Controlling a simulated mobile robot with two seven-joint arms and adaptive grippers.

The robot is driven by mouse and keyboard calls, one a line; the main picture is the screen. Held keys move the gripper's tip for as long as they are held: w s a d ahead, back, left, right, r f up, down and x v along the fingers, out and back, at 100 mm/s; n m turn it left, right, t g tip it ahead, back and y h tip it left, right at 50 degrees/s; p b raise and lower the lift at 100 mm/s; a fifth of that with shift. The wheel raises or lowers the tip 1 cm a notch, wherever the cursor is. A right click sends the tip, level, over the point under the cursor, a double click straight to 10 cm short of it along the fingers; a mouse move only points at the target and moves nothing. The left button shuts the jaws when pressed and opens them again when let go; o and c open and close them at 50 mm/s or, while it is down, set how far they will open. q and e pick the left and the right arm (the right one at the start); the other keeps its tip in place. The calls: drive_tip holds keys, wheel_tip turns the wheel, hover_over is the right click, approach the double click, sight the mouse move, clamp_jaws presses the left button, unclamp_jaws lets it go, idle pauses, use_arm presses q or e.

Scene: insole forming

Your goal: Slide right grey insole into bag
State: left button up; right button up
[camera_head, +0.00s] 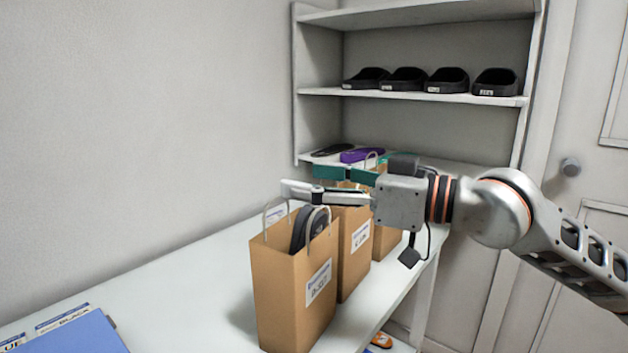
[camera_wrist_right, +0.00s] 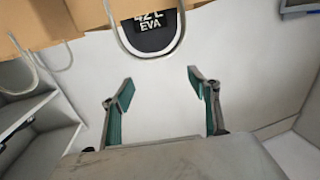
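The front brown paper bag (camera_head: 292,290) stands upright on the white table, with pale loop handles and a white label. A dark insole shape (camera_head: 300,228) sticks up from its mouth; I cannot tell whether it is one insole or two. In the right wrist view a dark insole end (camera_wrist_right: 150,38) with a label reading "42 L EVA" shows inside a bag handle. My right gripper (camera_head: 303,180) is above the bag mouth, and its fingers (camera_wrist_right: 160,84) are apart with nothing between them. I see no insole marked as right. My left gripper is out of view.
More brown bags (camera_head: 354,240) stand just behind the front one. A shelf unit (camera_head: 400,95) holds several black forms (camera_head: 447,80); a dark insole (camera_head: 332,151) and a purple one (camera_head: 362,155) lie lower. A blue folder (camera_head: 75,335) lies at front left.

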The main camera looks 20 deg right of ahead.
drive_tip(key=v, duration=1.2)
idle(0.3)
idle(0.8)
